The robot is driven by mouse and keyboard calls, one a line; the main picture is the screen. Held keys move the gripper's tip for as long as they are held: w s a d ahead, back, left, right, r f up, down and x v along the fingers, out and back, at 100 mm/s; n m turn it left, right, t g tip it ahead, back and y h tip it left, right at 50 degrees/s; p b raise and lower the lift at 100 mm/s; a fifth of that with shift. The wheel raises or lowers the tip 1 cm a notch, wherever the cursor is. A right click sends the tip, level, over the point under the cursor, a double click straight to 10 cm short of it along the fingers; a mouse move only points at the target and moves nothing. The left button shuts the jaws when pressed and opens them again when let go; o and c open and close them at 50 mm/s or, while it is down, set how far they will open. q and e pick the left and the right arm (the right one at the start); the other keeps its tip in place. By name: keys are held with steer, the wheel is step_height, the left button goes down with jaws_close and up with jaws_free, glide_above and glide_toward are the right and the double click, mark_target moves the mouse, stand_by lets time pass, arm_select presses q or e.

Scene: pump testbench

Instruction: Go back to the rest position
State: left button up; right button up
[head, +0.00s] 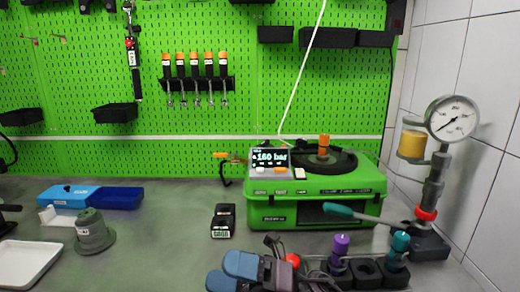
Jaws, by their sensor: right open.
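My right gripper (243,272) shows at the bottom edge of the head view, with blue finger parts and dark links. It is open, and I see nothing held in it. Its lower part is cut off by the picture edge. It is in front of the green pump testbench case (325,192), to the left of a black holder (367,273) with purple and teal topped parts. My left gripper does not show clearly in this view.
A pressure gauge (452,118) on a stand with a teal-handled lever is at the right. A small black device (223,221), a grey cone-shaped part (93,232), a blue tool (90,196) and a white tray (24,263) lie on the grey table.

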steer(key=w+d+f+m+t+h+p, duration=0.1)
steer(key=d+f+m+t+h, duration=0.4)
steer(key=d+m+t+h, duration=0.5)
steer(key=w+d+f+m+t+h, duration=0.1)
steer(key=d+f+m+t+h, duration=0.25)
steer(key=d+m+t, duration=1.05)
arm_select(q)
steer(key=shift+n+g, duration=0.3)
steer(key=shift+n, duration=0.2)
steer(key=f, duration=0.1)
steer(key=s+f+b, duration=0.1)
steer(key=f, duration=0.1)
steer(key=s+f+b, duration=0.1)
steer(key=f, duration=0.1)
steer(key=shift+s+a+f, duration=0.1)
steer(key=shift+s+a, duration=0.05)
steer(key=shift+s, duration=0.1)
arm_select(e)
steer(key=s+d+f+m+g+h, duration=0.2)
steer(key=s+f+m, duration=0.3)
steer(key=f, duration=0.4)
steer(key=s+d+f+m+g+h, duration=0.2)
steer(key=s+f+m+g+h, duration=0.2)
steer(key=f, duration=0.5)
steer(key=s+d+f+m+g+h, duration=0.3)
steer(key=s+f+m+g, duration=0.2)
steer(key=s+f, duration=0.3)
steer(key=shift+f+m+h, duration=0.35)
steer(key=shift+f+m, duration=0.3)
steer(key=shift+m, duration=0.25)
